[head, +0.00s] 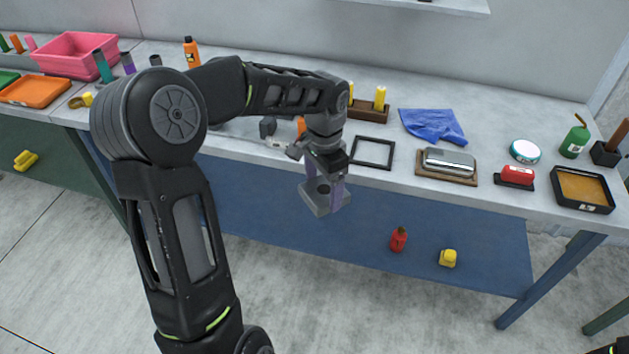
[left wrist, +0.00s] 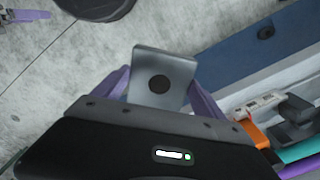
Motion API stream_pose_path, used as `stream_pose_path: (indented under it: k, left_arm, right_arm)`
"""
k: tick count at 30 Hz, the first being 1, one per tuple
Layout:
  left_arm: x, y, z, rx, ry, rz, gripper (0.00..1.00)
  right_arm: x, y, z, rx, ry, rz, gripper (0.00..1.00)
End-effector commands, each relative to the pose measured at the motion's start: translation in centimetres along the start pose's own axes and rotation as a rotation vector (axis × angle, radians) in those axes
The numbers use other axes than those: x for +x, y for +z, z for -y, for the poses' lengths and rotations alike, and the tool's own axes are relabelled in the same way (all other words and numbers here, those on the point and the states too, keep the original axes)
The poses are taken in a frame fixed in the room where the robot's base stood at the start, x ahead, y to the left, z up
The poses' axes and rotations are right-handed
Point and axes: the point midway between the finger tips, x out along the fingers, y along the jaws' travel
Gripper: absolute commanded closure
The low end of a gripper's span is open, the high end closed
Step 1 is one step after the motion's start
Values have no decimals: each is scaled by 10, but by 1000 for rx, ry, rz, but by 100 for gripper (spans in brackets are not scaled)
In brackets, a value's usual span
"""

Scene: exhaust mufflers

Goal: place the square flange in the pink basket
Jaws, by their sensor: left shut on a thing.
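My left gripper (head: 325,187) is shut on the square flange (head: 316,204), a grey square plate with a round hole. It holds the flange tilted in the air, in front of the workbench edge. In the left wrist view the flange (left wrist: 163,68) sits between the purple fingers of the left gripper (left wrist: 160,88). The pink basket (head: 75,55) stands on the bench at the far left back of the head view, well apart from the flange. My right gripper is not clearly seen in the head view; only a small dark part shows at the lower right corner.
An orange tray (head: 36,91) and several bottles and cylinders stand near the basket. A black square frame (head: 373,152), a blue cloth (head: 432,125) and a muffler on a wooden board (head: 448,163) lie on the bench. A red bottle (head: 398,239) is below.

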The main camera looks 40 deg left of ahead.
Motion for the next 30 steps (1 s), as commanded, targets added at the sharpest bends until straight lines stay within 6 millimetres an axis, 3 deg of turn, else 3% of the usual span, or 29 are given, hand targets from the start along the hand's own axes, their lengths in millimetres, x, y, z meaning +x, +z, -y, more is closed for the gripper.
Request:
stream_pose_path:
  k: [5, 9, 13, 18, 26, 30]
  left_arm:
    - [48, -29, -17, -255, 0, 7, 91]
    - [102, -53, -55, -410, -1, 7, 91]
    - [134, -63, -88, -432, 1, -1, 91]
    - [152, -66, -109, -423, 6, -5, 91]
    - [153, -66, -111, -423, 6, -7, 91]
    - [153, -66, -110, -423, 6, -7, 91]
  right_arm:
    - [0, 0, 0, 0, 0, 0, 1]
    - [0, 0, 0, 0, 0, 0, 1]
    - [0, 0, 0, 0, 0, 0, 1]
    - [0, 0, 0, 0, 0, 0, 1]
    - [0, 0, 0, 0, 0, 0, 1]
    - [0, 0, 0, 0, 0, 0, 11]
